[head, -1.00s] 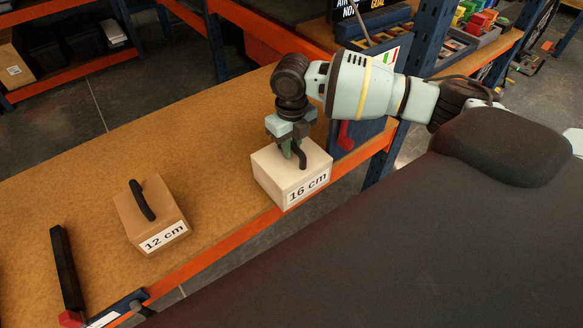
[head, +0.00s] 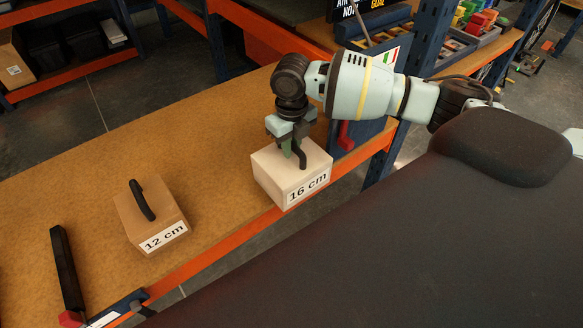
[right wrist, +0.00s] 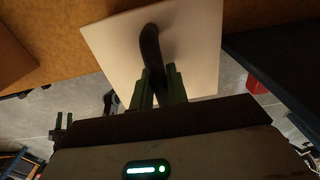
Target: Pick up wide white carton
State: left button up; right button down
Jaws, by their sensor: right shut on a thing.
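The wide white carton (head: 277,178) bears a "16 cm" label and sits at the front edge of the wooden shelf. It has a dark curved handle (head: 300,155) on top. My right gripper (head: 293,150) is over the carton, pointing down, shut on the handle. In the right wrist view the gripper's fingers (right wrist: 158,88) close around the handle, and the pale carton top (right wrist: 195,45) lies beyond them. I cannot tell any gap between the carton and the shelf. My left gripper is not in view.
A brown "12 cm" carton (head: 150,215) with a dark handle stands to the left on the shelf (head: 90,190). A dark bar with a red end (head: 66,270) lies at the far left. A blue panel (head: 362,137) stands close right of the white carton. An orange beam (head: 235,238) edges the shelf.

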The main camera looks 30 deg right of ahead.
jog(key=shift+w+r, duration=0.1)
jog(key=shift+r, duration=0.1)
dwell(0.4)
jog(key=shift+r, duration=1.75)
jog(key=s+a+r, duration=0.1)
jog(key=s+a, duration=0.2)
jog(key=s, duration=1.2)
jog(key=shift+s+a+p, duration=0.2)
jog(key=shift+s+p, duration=0.1)
jog(key=shift+s, duration=0.05)
